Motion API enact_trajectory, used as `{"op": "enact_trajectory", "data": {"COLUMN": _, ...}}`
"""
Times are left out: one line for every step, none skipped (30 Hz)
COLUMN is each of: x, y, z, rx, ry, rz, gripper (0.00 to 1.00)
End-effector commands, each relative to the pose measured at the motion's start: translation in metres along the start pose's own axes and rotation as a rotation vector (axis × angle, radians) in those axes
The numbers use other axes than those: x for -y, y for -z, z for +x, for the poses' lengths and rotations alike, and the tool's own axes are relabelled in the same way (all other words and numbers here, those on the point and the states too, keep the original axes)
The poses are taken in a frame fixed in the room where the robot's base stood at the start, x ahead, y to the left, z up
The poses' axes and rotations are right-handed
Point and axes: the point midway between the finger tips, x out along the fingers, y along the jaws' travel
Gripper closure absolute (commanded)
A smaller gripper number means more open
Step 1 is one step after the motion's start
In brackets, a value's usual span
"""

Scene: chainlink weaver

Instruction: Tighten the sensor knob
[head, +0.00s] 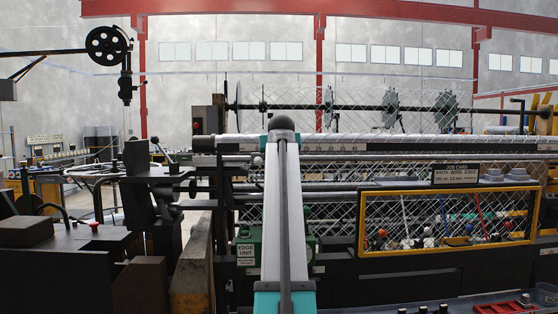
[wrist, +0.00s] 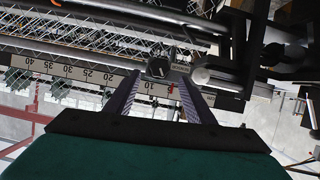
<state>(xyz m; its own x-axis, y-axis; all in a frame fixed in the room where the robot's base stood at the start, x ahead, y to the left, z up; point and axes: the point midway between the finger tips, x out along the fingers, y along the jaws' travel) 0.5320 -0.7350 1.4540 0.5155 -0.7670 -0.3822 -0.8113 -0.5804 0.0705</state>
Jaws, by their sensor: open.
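In the wrist view my gripper (wrist: 158,82) is open, with its two ribbed fingers reaching toward a ruled scale bar (wrist: 103,78). A small dark block with a rounded face, which looks like the sensor knob (wrist: 158,68), sits on the bar near the 10 mark. It lies between and just beyond the fingertips; I cannot tell if they touch it. A small red mark (wrist: 171,89) shows beside it. In the head view my own arm hides the gripper and this knob.
Rails and chain-link mesh (wrist: 85,38) run close past the fingers in the wrist view. In the head view are a green edge unit (head: 246,251), a yellow-framed guard (head: 450,248) and a job card sign (head: 457,174).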

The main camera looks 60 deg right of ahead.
Motion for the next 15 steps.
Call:
{"op": "enact_trajectory", "data": {"x": 0.000, "y": -0.003, "z": -0.009, "rx": -0.001, "ry": 0.000, "rz": 0.000, "gripper": 0.51}}
{"op": "enact_trajectory", "data": {"x": 0.000, "y": -0.003, "z": -0.014, "rx": 0.000, "ry": 0.000, "rz": 0.000, "gripper": 0.51}}
{"op": "enact_trajectory", "data": {"x": 0.000, "y": -0.002, "z": -0.021, "rx": -0.001, "ry": 0.000, "rz": 0.000, "gripper": 0.51}}
{"op": "enact_trajectory", "data": {"x": 0.000, "y": -0.002, "z": -0.026, "rx": -0.001, "ry": 0.000, "rz": 0.000, "gripper": 0.51}}
{"op": "enact_trajectory", "data": {"x": 0.000, "y": -0.003, "z": -0.030, "rx": -0.001, "ry": 0.000, "rz": 0.001, "gripper": 0.51}}
{"op": "enact_trajectory", "data": {"x": 0.000, "y": -0.003, "z": -0.037, "rx": 0.000, "ry": 0.000, "rz": 0.001, "gripper": 0.51}}
{"op": "enact_trajectory", "data": {"x": 0.001, "y": -0.002, "z": -0.042, "rx": 0.000, "ry": 0.000, "rz": 0.001, "gripper": 0.51}}
{"op": "enact_trajectory", "data": {"x": 0.001, "y": -0.002, "z": -0.047, "rx": -0.001, "ry": 0.000, "rz": 0.001, "gripper": 0.51}}
{"op": "enact_trajectory", "data": {"x": 0.001, "y": -0.002, "z": -0.052, "rx": -0.001, "ry": 0.001, "rz": 0.001, "gripper": 0.51}}
{"op": "enact_trajectory", "data": {"x": 0.001, "y": -0.003, "z": -0.056, "rx": 0.000, "ry": 0.001, "rz": 0.001, "gripper": 0.51}}
{"op": "enact_trajectory", "data": {"x": 0.001, "y": -0.002, "z": -0.060, "rx": 0.001, "ry": 0.001, "rz": 0.001, "gripper": 0.51}}
{"op": "enact_trajectory", "data": {"x": 0.001, "y": -0.002, "z": -0.065, "rx": 0.001, "ry": 0.001, "rz": 0.001, "gripper": 0.51}}
{"op": "enact_trajectory", "data": {"x": 0.001, "y": -0.002, "z": -0.068, "rx": 0.001, "ry": 0.001, "rz": 0.001, "gripper": 0.51}}
{"op": "enact_trajectory", "data": {"x": 0.001, "y": -0.002, "z": -0.071, "rx": 0.000, "ry": 0.001, "rz": 0.001, "gripper": 0.51}}
{"op": "enact_trajectory", "data": {"x": 0.001, "y": -0.001, "z": -0.074, "rx": 0.001, "ry": 0.001, "rz": 0.001, "gripper": 0.51}}
